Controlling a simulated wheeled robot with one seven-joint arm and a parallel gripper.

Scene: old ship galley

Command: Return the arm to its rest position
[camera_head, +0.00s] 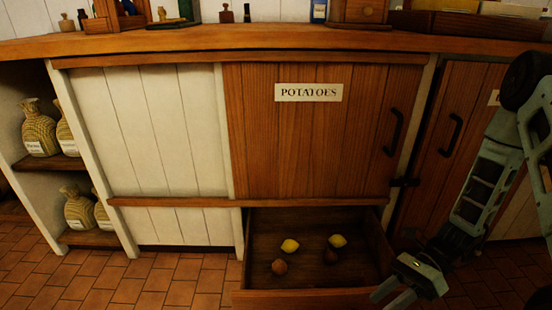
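My arm (485,185) comes in from the right edge and reaches down to the lower right. My gripper (393,291) hangs low at the right front corner of an open drawer (305,299). Its two fingers look spread apart, with nothing seen between them. In the picture it overlaps the drawer's right front edge; I cannot tell whether it touches. The drawer holds two yellow lemon-like things (289,245) (337,241) and two brown potato-like things (279,267) (330,256).
Above the drawer is a shut wooden door (315,140) labelled POTATOES, with a dark handle (394,132). Another door (440,150) stands right, behind my arm. A wooden counter (250,42) runs along the top. Sacks (38,128) fill shelves at left. The tiled floor (150,280) is clear at left.

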